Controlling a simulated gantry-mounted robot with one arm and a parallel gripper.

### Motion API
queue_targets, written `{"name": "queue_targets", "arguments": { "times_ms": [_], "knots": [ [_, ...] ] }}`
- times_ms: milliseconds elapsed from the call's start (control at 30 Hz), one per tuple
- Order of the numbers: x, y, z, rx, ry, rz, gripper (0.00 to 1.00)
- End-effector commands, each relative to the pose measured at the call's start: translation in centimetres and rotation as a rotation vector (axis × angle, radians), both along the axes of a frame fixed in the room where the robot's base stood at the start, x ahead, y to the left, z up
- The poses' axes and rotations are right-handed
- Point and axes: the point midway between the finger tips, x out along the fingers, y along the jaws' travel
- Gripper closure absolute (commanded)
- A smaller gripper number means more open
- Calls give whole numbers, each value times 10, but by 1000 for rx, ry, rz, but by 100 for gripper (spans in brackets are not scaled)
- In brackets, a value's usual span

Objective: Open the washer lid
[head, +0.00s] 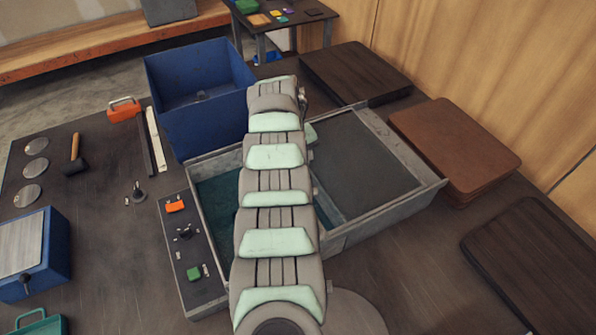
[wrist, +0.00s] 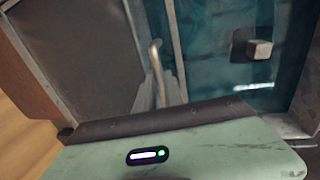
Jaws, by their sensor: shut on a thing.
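The washer is a grey-framed box (head: 385,219) on the bench in the head view. Its left part shows a dark teal inside (head: 216,205); its right part is covered by a flat dark panel (head: 362,160), which appears to be the lid. The panel also fills the upper left of the wrist view (wrist: 80,50). My gripper (wrist: 158,82) is shut on a slim pale metal bar (wrist: 154,54), apparently the handle, between the panel and the teal part (wrist: 215,55). In the head view my arm hides the gripper and the grip.
A blue bin (head: 205,125) stands behind the washer. A control strip (head: 195,275) with orange and green parts runs along its left side. Brown boards (head: 455,145) lie to the right. A mallet (head: 75,155) and a blue box (head: 40,255) are at left.

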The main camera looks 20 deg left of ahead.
Motion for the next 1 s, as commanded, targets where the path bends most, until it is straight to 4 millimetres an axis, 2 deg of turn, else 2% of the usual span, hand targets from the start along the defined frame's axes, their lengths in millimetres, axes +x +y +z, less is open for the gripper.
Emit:
{"name": "queue_targets", "arguments": {
  "times_ms": [600,633,700,867,1000],
  "knots": [
    [2,-2,-1,1,-1,0,100],
    [2,-2,-1,1,-1,0,85],
    [2,-2,-1,1,-1,0,79],
    [2,-2,0,1,-1,0,66],
    [2,-2,0,1,-1,0,66]
  ]
}}
